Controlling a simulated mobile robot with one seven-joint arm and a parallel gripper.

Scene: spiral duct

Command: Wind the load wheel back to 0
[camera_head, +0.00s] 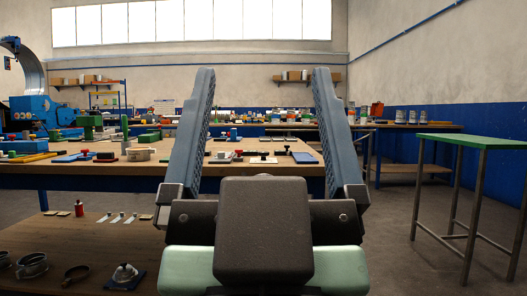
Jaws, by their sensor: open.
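My gripper (263,76) points away from the camera in the middle of the view. Its two blue-grey fingers stand wide apart with nothing between them near the tips. I cannot pick out the load wheel with certainty. A blue machine (38,109) with a large grey curved ring stands at the far left. A green device (90,126) stands on the wooden bench (178,178) to the left of the gripper. No wheel or scale marking is readable at this size. The gripper's body and fingers hide part of the bench.
Another cluttered bench (440,128) runs along the back.

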